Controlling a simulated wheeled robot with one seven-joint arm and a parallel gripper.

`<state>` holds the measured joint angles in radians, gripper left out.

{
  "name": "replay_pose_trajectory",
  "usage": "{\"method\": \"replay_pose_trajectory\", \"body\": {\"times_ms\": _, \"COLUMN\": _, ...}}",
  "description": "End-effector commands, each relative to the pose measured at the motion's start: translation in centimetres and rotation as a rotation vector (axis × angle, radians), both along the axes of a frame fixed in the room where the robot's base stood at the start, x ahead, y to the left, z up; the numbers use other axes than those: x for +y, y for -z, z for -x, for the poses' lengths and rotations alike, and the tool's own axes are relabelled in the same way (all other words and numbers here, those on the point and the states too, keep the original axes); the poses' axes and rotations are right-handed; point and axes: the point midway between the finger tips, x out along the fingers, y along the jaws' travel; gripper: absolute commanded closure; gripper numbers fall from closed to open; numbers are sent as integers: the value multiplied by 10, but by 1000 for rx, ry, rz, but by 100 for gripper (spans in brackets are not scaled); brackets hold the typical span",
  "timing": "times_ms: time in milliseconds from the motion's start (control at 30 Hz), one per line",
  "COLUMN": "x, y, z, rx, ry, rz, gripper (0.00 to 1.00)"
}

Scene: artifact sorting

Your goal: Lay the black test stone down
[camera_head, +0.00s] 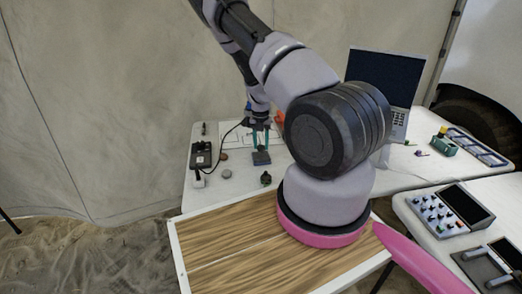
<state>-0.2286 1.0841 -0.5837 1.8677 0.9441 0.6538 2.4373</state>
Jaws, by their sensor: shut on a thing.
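My gripper (260,143) reaches down over the white table at the centre-left, its two teal fingers pointing downward. It is shut on a small dark thing, which I take to be the black test stone (261,149). The stone is low between the fingertips, just above or touching a small dark blue-grey block (261,159). I cannot tell from this distance whether they touch. The fingers partly hide the stone.
On the white table (212,193) are a black device with a cable (201,155), a grey round piece (226,173), a brownish piece (223,155) and a small dark object (266,178). A laptop (384,78) stands behind my arm. A control box (451,212) is at right.

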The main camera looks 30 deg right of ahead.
Motion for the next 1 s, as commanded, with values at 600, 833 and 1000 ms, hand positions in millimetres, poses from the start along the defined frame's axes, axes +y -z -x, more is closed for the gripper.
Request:
{"method": "replay_pose_trajectory", "body": {"times_ms": 600, "x": 0, "y": 31, "z": 0, "rx": 0, "ry": 1, "rz": -1, "gripper": 32}}
{"method": "replay_pose_trajectory", "body": {"times_ms": 833, "x": 0, "y": 30, "z": 0, "rx": 1, "ry": 1, "rz": -1, "gripper": 24}}
{"method": "replay_pose_trajectory", "body": {"times_ms": 1000, "x": 0, "y": 27, "z": 0, "rx": -1, "ry": 1, "rz": -1, "gripper": 24}}
